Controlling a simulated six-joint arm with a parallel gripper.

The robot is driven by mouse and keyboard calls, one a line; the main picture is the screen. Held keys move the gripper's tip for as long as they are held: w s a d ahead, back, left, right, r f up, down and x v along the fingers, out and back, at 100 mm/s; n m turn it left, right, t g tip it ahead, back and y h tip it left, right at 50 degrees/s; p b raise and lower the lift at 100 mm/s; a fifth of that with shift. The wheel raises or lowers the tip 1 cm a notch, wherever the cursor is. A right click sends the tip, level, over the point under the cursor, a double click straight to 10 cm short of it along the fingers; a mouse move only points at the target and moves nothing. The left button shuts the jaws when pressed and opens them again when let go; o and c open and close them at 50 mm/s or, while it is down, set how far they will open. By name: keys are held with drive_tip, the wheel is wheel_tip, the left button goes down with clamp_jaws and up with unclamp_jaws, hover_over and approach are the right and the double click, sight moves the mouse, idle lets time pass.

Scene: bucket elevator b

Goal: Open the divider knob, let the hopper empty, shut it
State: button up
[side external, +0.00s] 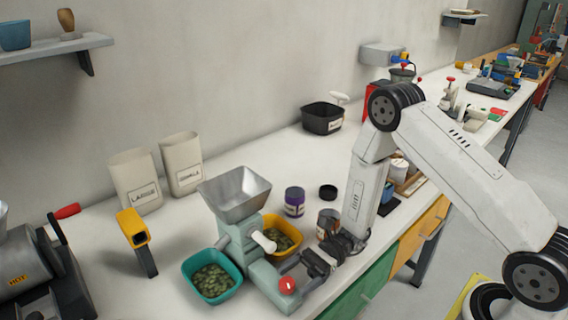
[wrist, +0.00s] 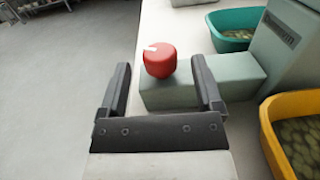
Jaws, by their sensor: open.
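The red divider knob (side external: 288,285) stands on the low front block of the grey-green sorter body (side external: 265,280). In the wrist view the knob (wrist: 160,62) shows a white mark pointing left. My gripper (wrist: 160,80) is open, with a finger on either side of the knob in that view and gaps on both sides. In the side view my gripper (side external: 294,274) is low beside the knob. The metal hopper (side external: 236,192) sits on top of the sorter, and no contents show in its visible interior. A white handle (side external: 263,241) sticks out below it.
A teal bin (side external: 190,268) and a yellow bin (side external: 297,236) flank the sorter, both holding greenish pieces. A purple-labelled jar (side external: 294,202) and an open can (side external: 328,222) stand near my arm. A yellow-and-black tool (side external: 133,229) stands left. The table edge is close.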

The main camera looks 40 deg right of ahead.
drive_tip(key=shift+s+d, duration=0.1)
drive_tip(key=shift+d, duration=2.3)
drive_tip(key=shift+s, duration=0.1)
